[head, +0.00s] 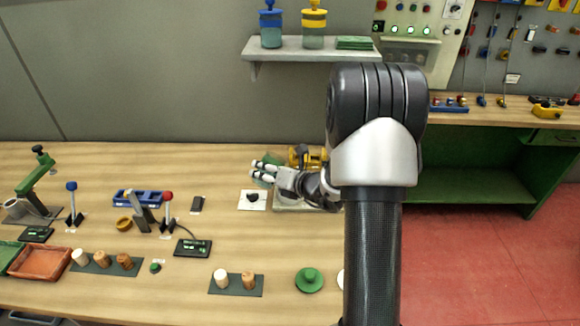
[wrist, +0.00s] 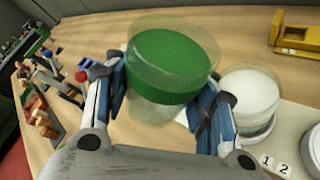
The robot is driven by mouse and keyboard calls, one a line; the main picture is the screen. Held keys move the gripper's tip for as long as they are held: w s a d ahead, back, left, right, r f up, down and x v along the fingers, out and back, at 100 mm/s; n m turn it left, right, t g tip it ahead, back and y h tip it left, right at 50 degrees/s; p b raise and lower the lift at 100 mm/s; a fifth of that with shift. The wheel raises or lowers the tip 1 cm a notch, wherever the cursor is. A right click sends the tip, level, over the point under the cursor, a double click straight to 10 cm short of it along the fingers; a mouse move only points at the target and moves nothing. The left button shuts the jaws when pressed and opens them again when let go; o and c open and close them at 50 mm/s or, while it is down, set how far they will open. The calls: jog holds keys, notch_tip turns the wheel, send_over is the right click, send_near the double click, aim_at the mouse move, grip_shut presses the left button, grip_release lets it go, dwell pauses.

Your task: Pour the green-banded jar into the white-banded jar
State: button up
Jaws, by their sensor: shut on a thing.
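The green-banded jar (wrist: 170,62) is clear with a wide green band, and in the wrist view it sits between the two fingers. My gripper (wrist: 165,95) is shut on it, with a finger against each side. I cannot tell what is inside it. The white-banded jar (wrist: 250,95) stands just right of the right finger, whitish and open at the top. In the head view my gripper (head: 264,172) is over the back of the bench, with a bit of green behind the fingers. The white-banded jar is hidden there by my arm.
A yellow fixture (wrist: 297,32) stands behind the white-banded jar. Number tiles (wrist: 273,164) lie near its base. A white card with a black knob (head: 252,199) is in front of my gripper. A green lid (head: 310,280) and cork stoppers (head: 248,280) are near the front edge.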

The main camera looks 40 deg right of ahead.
jog(key=shift+d+r+m+y+p, duration=0.1)
jog(key=shift+r+m+y+p, duration=0.45)
jog(key=shift+p, duration=0.6)
jog(key=shift+f+m+y+p, duration=0.3)
jog(key=shift+f+m, duration=0.15)
jog(key=shift+m, duration=0.2)
dwell(0.4)
jog(key=shift+r+m+t+y+p, duration=0.25)
jog(key=shift+r+m+t+p, duration=0.2)
jog(key=shift+m+p, duration=0.2)
dwell(1.1)
jog(key=shift+f+m+y, duration=0.3)
jog(key=shift+m, duration=0.35)
dwell(1.4)
jog(key=shift+d+r+m+t+y+p, duration=0.4)
jog(key=shift+d+r+m+p, duration=0.1)
jog(key=shift+d+m+p, duration=0.15)
dwell(1.3)
